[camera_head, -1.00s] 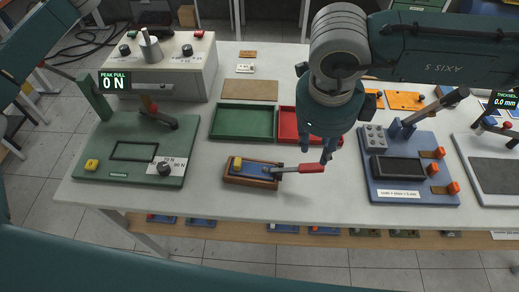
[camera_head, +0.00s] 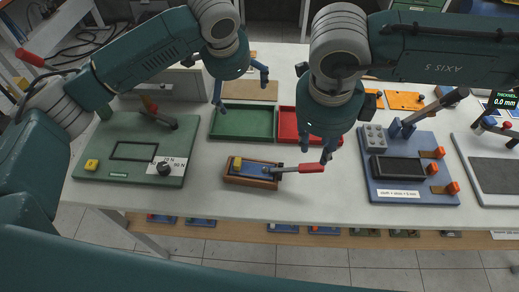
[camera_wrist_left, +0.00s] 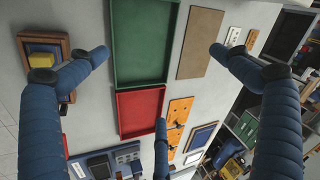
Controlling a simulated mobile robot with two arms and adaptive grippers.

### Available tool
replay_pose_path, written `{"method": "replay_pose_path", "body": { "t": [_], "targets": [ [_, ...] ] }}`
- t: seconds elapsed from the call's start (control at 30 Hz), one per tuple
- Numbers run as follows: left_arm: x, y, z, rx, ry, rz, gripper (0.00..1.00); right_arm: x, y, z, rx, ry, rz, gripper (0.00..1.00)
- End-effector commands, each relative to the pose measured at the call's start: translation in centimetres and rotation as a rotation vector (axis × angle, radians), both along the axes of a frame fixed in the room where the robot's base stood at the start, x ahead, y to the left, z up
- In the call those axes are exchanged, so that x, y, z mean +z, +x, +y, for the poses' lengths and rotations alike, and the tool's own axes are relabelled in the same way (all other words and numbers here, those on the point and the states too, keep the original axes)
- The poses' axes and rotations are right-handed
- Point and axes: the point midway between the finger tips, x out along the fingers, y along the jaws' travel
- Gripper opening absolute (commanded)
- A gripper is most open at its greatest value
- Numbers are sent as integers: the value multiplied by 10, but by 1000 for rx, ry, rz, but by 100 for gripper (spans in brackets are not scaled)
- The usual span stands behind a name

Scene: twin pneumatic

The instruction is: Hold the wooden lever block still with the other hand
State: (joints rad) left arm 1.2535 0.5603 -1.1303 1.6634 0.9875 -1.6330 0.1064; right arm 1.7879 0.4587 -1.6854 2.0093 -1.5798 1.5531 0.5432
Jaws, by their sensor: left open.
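In the left wrist view, the block (camera_wrist_left: 35,38) is at upper left, partly behind a finger. My left gripper (camera_head: 240,92) is open and empty over the green tray, behind the block and apart from it. My right gripper (camera_head: 317,152) is over the red handle, fingertips close to it. I cannot tell whether they touch or grip it.
The green tray (camera_head: 243,137) and red tray (camera_head: 287,140) stand behind the block. A green fixture (camera_head: 118,175) is at left and a blue fixture (camera_head: 380,192) at right. Bare table lies either side of the block.

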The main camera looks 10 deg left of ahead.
Motion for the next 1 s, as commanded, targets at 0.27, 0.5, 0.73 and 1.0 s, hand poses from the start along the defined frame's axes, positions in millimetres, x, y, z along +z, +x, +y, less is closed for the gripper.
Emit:
{"method": "replay_pose_path", "body": {
  "t": [0.27,0.5,0.73,1.0],
  "targets": [
    [-34,-118,-72,-516,102,268,100,0,0,0,0,0,0,31],
    [-41,-166,-85,-735,145,370,100,0,0,0,0,0,0,31],
    [-66,-170,-85,-751,148,380,100,0,0,0,0,0,0,31],
    [-115,-170,-85,-749,147,380,100,0,0,0,0,0,0,31]
  ]
}}
